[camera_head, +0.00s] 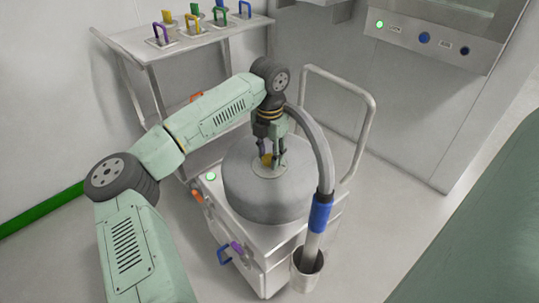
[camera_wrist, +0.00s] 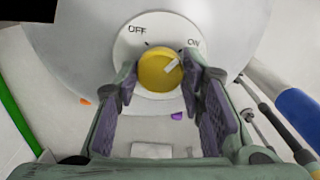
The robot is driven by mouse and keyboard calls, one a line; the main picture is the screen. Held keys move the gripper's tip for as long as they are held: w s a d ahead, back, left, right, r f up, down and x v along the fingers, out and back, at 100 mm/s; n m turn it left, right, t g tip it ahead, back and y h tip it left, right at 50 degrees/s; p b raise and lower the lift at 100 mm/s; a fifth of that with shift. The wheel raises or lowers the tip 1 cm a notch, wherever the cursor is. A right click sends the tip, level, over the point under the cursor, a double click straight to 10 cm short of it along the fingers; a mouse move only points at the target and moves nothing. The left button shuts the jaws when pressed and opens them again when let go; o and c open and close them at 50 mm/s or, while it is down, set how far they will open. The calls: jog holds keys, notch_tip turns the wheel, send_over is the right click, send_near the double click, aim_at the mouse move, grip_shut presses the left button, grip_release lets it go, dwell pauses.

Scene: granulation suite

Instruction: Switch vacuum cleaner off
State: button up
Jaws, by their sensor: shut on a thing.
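The vacuum cleaner (camera_head: 245,188) is a grey drum on a white wheeled cart. On its top is a round white dial plate (camera_wrist: 128,50) marked OFF at upper left and ON at upper right. A yellow knob (camera_wrist: 155,72) sits in the middle, and its white pointer is turned toward ON. My gripper (camera_head: 270,155) reaches down from above, shut on the yellow knob. In the wrist view its purple-padded fingers (camera_wrist: 165,80) flank the knob on the left and right. A green light (camera_head: 210,177) shows on the cart's corner.
A grey hose with a blue cuff (camera_head: 320,212) drops into a small bin (camera_head: 306,270) at the cart's right. A handle rail (camera_head: 372,130) stands behind. A shelf (camera_head: 135,45) with several coloured padlocks is at the back left. A control panel (camera_head: 440,38) is at upper right.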

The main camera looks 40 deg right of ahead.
jog(key=n+b, duration=0.1)
jog(key=n, duration=0.3)
jog(key=shift+f+n, duration=0.1)
jog(key=shift+n, duration=0.2)
jog(key=n+b, duration=0.1)
jog(key=n, duration=0.2)
jog(key=shift+n, duration=0.4)
jog(key=n+b, duration=0.2)
jog(key=n, duration=0.2)
jog(key=shift+n+b, duration=0.4)
jog(key=shift+n, duration=1.2)
jog(key=o, duration=1.1)
jog(key=shift+o, duration=0.2)
